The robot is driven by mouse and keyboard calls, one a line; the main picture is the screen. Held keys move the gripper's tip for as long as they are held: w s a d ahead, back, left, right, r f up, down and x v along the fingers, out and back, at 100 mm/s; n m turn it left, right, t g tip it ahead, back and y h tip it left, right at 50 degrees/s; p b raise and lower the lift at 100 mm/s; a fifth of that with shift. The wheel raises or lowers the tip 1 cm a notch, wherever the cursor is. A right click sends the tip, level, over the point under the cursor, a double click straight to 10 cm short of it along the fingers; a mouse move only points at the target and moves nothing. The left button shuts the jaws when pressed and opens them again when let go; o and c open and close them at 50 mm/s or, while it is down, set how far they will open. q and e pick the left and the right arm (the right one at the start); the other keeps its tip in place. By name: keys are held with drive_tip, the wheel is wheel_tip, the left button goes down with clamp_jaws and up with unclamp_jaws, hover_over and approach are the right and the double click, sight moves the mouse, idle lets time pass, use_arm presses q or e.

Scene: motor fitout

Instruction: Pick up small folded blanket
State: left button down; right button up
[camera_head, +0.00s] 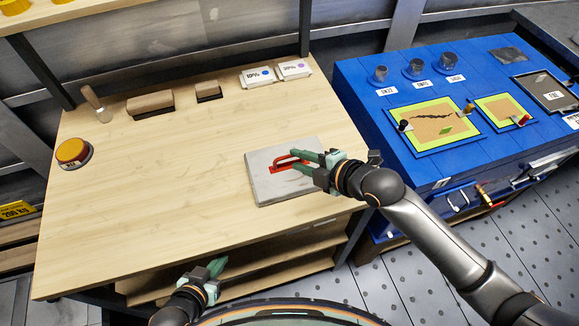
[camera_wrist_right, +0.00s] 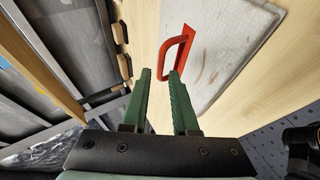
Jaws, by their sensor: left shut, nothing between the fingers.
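A flat, pale grey square pad (camera_head: 268,184) with a red handle (camera_head: 288,158) lies near the front right of the wooden table; it is the only thing here that resembles a small folded blanket. The pad also shows in the right wrist view (camera_wrist_right: 215,40), with its red handle (camera_wrist_right: 178,50). My right gripper (camera_head: 298,160) is above the pad at the handle. In the wrist view its green fingers (camera_wrist_right: 162,72) are apart, with the handle just beyond the tips and nothing clamped. My left gripper (camera_head: 221,262) is shut and empty below the table's front edge.
The wooden table (camera_head: 150,210) is clear at its middle and left. A yellow button (camera_head: 72,151), brown blocks (camera_head: 150,103) and labelled boxes (camera_head: 257,77) stand toward the back and left. A blue workbench (camera_head: 365,95) with framed boards stands to the right.

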sight(289, 157)
drive_tip(key=x, duration=0.5)
clamp_jaws()
idle(1.4)
